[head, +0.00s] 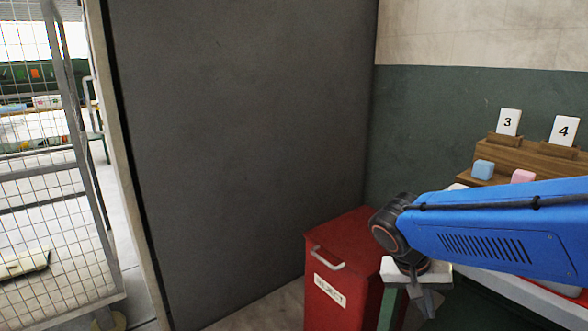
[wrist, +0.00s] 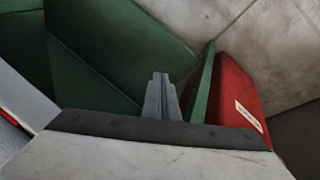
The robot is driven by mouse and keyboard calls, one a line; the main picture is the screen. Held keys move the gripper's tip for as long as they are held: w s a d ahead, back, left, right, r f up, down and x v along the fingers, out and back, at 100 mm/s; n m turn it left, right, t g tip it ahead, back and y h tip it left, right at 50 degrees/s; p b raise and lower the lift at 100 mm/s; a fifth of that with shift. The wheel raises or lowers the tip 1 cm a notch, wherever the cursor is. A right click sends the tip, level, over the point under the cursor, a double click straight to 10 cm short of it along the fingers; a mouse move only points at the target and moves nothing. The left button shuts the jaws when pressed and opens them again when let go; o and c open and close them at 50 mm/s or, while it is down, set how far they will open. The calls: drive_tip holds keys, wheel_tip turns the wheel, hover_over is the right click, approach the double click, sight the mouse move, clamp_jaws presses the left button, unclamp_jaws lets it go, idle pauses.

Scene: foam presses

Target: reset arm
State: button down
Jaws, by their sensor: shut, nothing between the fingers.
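My blue arm reaches in from the right of the head view and bends down at a dark joint. My gripper (head: 428,303) hangs below that joint, pointing down, beside the red bin. In the wrist view my gripper (wrist: 160,80) shows as two grey fingers close together, shut and empty. Green panels lie beyond the fingertips, and nothing is held.
A red bin (head: 340,270) with a handle and white label stands left of my gripper; it also shows in the wrist view (wrist: 232,95). A wooden stepped rack with cards 3 (head: 508,121) and 4 (head: 564,130) holds a blue block (head: 482,169) and a pink block (head: 523,176). A grey panel (head: 240,150) stands behind.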

drive_tip(key=s+r+n+t+y, duration=0.2)
drive_tip(key=s+n+t+y, duration=0.2)
drive_tip(key=s, duration=0.6)
drive_tip(key=shift+r+n+y, duration=0.15)
drive_tip(key=shift+n+y, duration=0.25)
drive_tip(key=shift+y, duration=0.1)
drive_tip(key=shift+s+a, duration=0.1)
idle(0.3)
